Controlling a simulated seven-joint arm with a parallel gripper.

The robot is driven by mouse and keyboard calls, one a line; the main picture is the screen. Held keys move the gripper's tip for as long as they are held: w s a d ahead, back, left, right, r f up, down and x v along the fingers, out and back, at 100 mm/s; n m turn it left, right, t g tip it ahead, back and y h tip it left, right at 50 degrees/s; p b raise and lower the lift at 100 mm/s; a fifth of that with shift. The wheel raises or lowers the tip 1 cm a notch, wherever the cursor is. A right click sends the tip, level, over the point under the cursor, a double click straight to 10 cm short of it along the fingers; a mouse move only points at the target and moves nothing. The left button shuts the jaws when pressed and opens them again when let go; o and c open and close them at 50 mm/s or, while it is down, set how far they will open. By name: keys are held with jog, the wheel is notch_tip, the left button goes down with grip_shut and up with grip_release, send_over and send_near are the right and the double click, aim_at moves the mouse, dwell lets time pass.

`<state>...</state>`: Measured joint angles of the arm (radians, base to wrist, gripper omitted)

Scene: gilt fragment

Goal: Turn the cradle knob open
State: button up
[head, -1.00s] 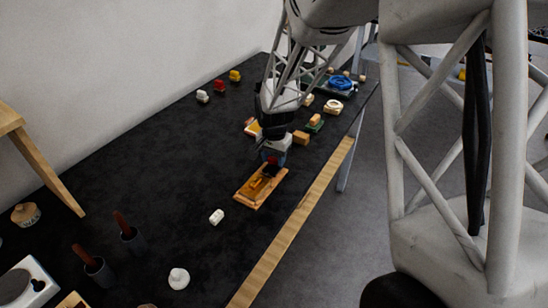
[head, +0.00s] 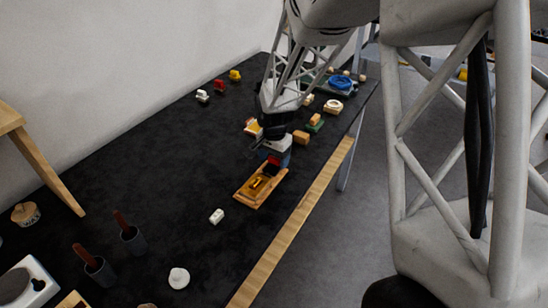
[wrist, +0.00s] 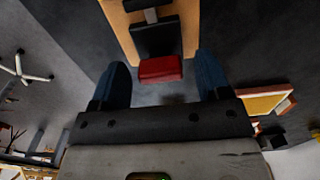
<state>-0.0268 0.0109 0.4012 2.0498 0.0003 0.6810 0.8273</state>
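The cradle is a wooden tray (head: 243,197) on the black table in the head view, with a small gold piece (head: 258,183) in its dark middle. A red knob (head: 274,161) sits at its far end and also shows in the wrist view (wrist: 160,69) at the end of a black block (wrist: 157,40). My gripper (head: 277,156) is at that far end. In the wrist view my gripper (wrist: 161,82) has its two blue fingers spread, one on each side of the red knob, with gaps between. Contact with the knob is not visible.
A small white block (head: 217,216) lies in front of the cradle. Dark cups with brown handles (head: 131,237) and a white round piece (head: 179,278) are nearer. The table left of the cradle is clear.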

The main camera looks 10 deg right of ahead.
aim_at(275, 159)
jog(key=shift+r, duration=0.15)
jog(key=shift+r, duration=3.75)
jog(key=shift+s+r, duration=0.4)
jog(key=shift+r, duration=0.05)
jog(key=s+r+n+t, duration=0.1)
jog(key=s+r+n, duration=0.2)
jog(key=s, duration=0.7)
jog(key=s+d+r+n, duration=0.1)
jog(key=s+r+n, duration=0.2)
jog(key=s, duration=0.7)
jog(key=s+d+r+n+t, duration=0.1)
jog(key=s+r+n, duration=0.2)
jog(key=s+r, duration=0.4)
jog(key=s, duration=0.4)
jog(key=shift+t, duration=0.3)
